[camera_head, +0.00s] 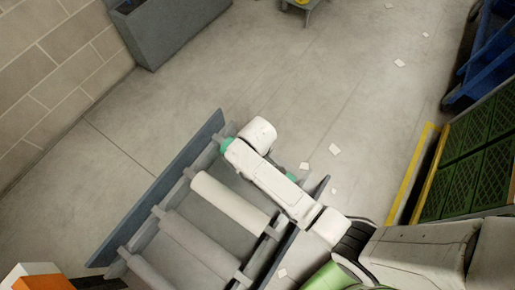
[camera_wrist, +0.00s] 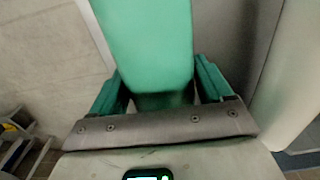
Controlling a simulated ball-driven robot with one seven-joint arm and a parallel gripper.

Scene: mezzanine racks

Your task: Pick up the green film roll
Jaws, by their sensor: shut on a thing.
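The green film roll (camera_wrist: 148,45) fills the top middle of the wrist view, between the two fingers of my gripper (camera_wrist: 160,88). The fingers press in on both sides of it. In the head view my white arm covers most of the roll; green shows at its far end (camera_head: 226,144) and beside the arm at the near side. The roll lies roughly parallel to the pale rolls on the rack (camera_head: 150,195). My gripper's fingers are hidden under the arm in the head view. Whether the roll still touches its supports cannot be told.
A white roll (camera_head: 228,202) lies close beside the green one, with grey rolls (camera_head: 195,245) further along. A grey bin (camera_head: 175,32) stands by the block wall. Green crates (camera_head: 470,165) and a yellow rail (camera_head: 412,175) are at the right. Open floor lies beyond the rack.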

